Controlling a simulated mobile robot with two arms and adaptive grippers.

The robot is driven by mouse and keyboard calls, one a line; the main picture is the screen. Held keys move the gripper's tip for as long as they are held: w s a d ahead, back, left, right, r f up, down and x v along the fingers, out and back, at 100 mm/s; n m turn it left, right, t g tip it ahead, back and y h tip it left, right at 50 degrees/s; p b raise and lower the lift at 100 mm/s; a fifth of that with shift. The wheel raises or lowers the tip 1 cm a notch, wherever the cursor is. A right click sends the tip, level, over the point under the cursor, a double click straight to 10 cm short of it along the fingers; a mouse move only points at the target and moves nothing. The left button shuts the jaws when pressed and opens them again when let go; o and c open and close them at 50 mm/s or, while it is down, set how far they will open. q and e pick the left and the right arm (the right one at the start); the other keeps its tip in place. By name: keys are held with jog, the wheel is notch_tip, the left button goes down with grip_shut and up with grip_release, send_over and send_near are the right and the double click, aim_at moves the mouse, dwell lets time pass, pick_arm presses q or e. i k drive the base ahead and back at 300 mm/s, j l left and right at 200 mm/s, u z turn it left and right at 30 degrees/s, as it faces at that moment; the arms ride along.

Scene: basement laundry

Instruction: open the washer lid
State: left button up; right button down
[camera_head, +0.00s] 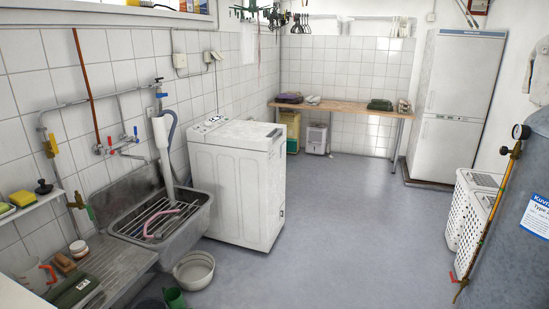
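The white top-loading washer (245,185) stands against the tiled left wall, just right of the sink. Its lid (241,135) is on top and looks shut and flat. A control panel (213,121) with a dark display sits at the wall-side end of the top. Neither of my grippers shows in the head view, and nothing touches the washer.
A grey sink (190,222) with a hose adjoins the washer's near side. A white basin (194,270) and a green watering can (174,299) are on the floor in front. White baskets (468,222) and a tank (520,225) stand at right. The middle floor is clear.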

aim_at(262, 136)
jog(key=i, duration=2)
